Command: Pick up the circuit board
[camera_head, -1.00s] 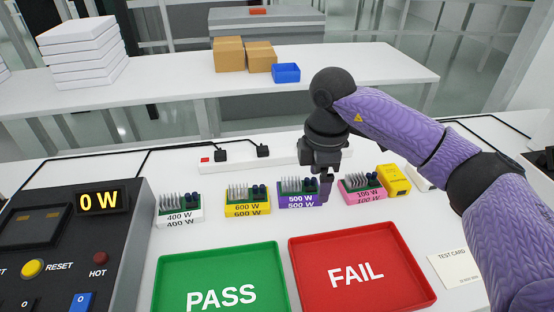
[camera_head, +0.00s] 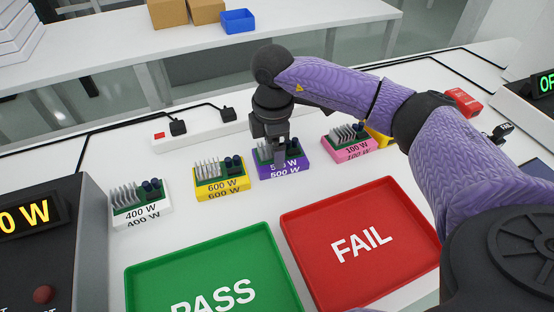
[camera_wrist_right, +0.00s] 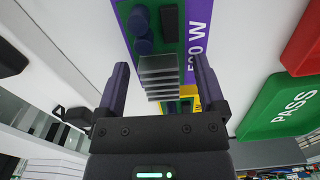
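Several green circuit boards with fins stand in a row on labelled bases: white 400 W (camera_head: 140,200), yellow 600 W (camera_head: 221,178), purple 500 W (camera_head: 283,167) and pink 100 W (camera_head: 349,141). My right gripper (camera_head: 277,155) points down at the 500 W board and partly hides it. In the right wrist view the open right gripper (camera_wrist_right: 161,80) has one finger on each side of the grey fins of the 500 W board (camera_wrist_right: 159,30), with gaps showing. I cannot tell how far down the fingertips are. My left gripper is not in view.
A green PASS tray (camera_head: 215,272) and a red FAIL tray (camera_head: 358,243) lie in front of the boards. A white power strip (camera_head: 205,126) is behind them. The console with the watt display (camera_head: 25,218) is at the left. A yellow box (camera_head: 379,138) stands beside the pink base.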

